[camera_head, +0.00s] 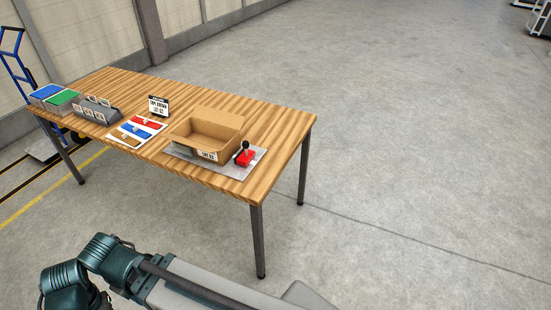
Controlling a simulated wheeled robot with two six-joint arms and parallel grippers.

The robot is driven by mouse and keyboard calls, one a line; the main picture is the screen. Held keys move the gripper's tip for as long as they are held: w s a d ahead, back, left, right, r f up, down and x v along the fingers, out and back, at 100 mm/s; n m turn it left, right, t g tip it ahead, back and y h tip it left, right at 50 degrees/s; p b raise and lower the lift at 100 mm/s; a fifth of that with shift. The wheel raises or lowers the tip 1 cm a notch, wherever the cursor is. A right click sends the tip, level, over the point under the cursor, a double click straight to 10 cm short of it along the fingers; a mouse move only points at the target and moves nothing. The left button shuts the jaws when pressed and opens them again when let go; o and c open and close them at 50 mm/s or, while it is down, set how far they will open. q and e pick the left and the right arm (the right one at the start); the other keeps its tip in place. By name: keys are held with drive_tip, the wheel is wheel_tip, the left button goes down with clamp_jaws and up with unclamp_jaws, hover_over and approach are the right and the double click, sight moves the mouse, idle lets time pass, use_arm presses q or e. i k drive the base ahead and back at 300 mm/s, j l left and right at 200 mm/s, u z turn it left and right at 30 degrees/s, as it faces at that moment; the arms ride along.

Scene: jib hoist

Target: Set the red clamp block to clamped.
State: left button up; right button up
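The red clamp block (245,158) sits at the right front part of the wooden table, on the right end of a grey plate (257,161). A black lever with a round knob (245,146) stands up from it. Whether the lever position is clamped or not is too small to tell. An open cardboard box (205,137) stands on the same plate, just left of the block. One of my arms shows at the bottom left, well short of the table. Neither gripper's fingers are in view.
The wooden table (270,125) stands ahead and left. Coloured cards (136,131), a small sign (158,105), a grey holder (97,109) and bins (54,98) are on it. A blue hand truck (14,62) is behind its left end. Floor to the right is clear.

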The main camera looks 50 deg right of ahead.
sight(245, 157)
drive_tip(key=z, duration=1.4)
